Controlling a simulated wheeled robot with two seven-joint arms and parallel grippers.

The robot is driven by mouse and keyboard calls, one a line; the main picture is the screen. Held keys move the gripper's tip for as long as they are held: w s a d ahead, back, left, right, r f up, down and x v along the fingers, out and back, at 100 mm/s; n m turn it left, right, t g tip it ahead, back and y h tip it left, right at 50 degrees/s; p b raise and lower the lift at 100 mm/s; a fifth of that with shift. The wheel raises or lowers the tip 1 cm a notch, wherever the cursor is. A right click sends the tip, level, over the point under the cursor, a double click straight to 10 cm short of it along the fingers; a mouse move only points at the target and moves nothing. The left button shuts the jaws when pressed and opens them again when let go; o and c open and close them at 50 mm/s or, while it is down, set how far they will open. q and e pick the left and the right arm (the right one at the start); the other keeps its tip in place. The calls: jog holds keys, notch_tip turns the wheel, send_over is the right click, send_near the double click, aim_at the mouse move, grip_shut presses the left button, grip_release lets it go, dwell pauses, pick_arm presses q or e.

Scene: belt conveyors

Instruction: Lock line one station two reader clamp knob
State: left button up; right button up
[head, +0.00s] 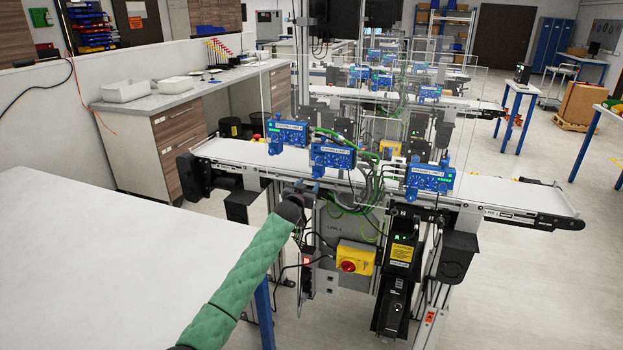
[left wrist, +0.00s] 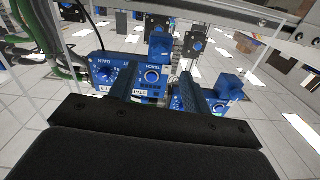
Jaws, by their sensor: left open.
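Line one carries three blue reader units: one at the left (head: 287,132), a middle one (head: 332,155) and one at the right (head: 429,178). My left arm, in a green sleeve, reaches up to just below and left of the middle unit. My left gripper (head: 305,190) is small and partly hidden there. In the left wrist view the gripper (left wrist: 157,74) is open, its two dark fingers apart in front of a blue unit with a round dial (left wrist: 152,75). Blue knob-like blocks (left wrist: 229,86) show nearby. I cannot tell whether the fingers touch anything or which knob is the clamp knob.
A clear panel (head: 375,90) stands behind the readers. Green and black cables hang below the belt (head: 500,190). A yellow box with a red switch (head: 355,258) sits low on the frame. A bare white table (head: 100,260) fills the left front.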

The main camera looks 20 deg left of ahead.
aim_at(315, 177)
pick_arm(q)
jog(key=w+p, duration=0.1)
jog(key=w, duration=0.3)
jog(key=shift+w+d+p, duration=0.1)
jog(key=shift+w+p, duration=0.2)
jog(key=shift+w, duration=0.45)
jog(key=shift+w+f, duration=0.1)
jog(key=shift+f, duration=0.05)
pick_arm(e)
jog(key=s+d+f, duration=0.2)
jog(key=f, duration=0.1)
jog(key=shift+s+f, duration=0.15)
jog(key=shift+s, duration=0.05)
pick_arm(q)
jog(key=c, duration=1)
pick_arm(e)
jog(key=shift+d, duration=0.2)
